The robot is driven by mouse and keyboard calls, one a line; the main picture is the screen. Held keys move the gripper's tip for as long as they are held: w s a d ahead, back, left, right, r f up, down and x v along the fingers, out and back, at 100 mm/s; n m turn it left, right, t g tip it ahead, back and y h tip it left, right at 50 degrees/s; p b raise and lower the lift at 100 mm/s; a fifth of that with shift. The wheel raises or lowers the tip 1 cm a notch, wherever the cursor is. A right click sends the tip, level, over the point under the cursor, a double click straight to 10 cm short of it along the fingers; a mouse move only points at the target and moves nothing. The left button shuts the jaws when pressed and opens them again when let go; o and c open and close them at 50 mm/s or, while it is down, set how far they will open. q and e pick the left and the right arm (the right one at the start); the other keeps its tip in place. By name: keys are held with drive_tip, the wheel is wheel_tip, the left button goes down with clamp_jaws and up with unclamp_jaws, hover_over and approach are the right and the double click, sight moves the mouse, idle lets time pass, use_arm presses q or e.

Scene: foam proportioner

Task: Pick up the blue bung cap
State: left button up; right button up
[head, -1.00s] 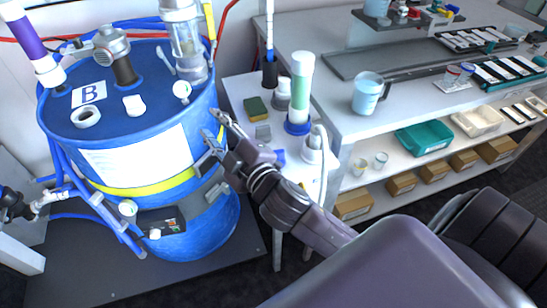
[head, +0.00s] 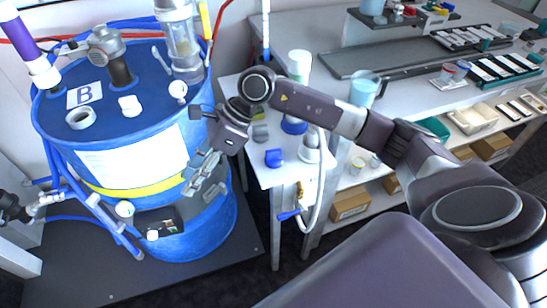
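A small blue cap, which looks like the blue bung cap (head: 274,158), sits on the narrow white side table (head: 262,176) right of the drum. My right arm reaches in from the right over this table. My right gripper (head: 203,180) hangs beyond the table's left edge, in front of the blue drum (head: 150,218), pointing down and left. It is apart from the cap, to its left. Its fingers overlap from this angle, so their opening is unclear; I see nothing held. My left gripper is out of view.
A white-capped cylinder (head: 299,62) with a blue base and a white bottle with a hose (head: 310,148) stand beside the cap. A shelved bench (head: 345,125) lies to the right.

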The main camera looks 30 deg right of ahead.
drive_tip(key=w+d+f+h, duration=0.2)
drive_tip(key=d+h, duration=0.3)
drive_tip(key=d, duration=0.8)
drive_tip(key=r+g+h, duration=0.1)
drive_tip(key=h, duration=0.3)
hover_over(274, 150)
drive_tip(key=s, duration=0.1)
drive_tip(key=f, duration=0.2)
drive_tip(key=f+p, duration=0.1)
drive_tip(key=f, duration=0.1)
drive_tip(key=f+p, duration=0.1)
drive_tip(key=shift+w+a+f, duration=0.1)
drive_tip(key=shift+w+f, duration=0.3)
drive_tip(key=shift+f, duration=0.65)
clamp_jaws()
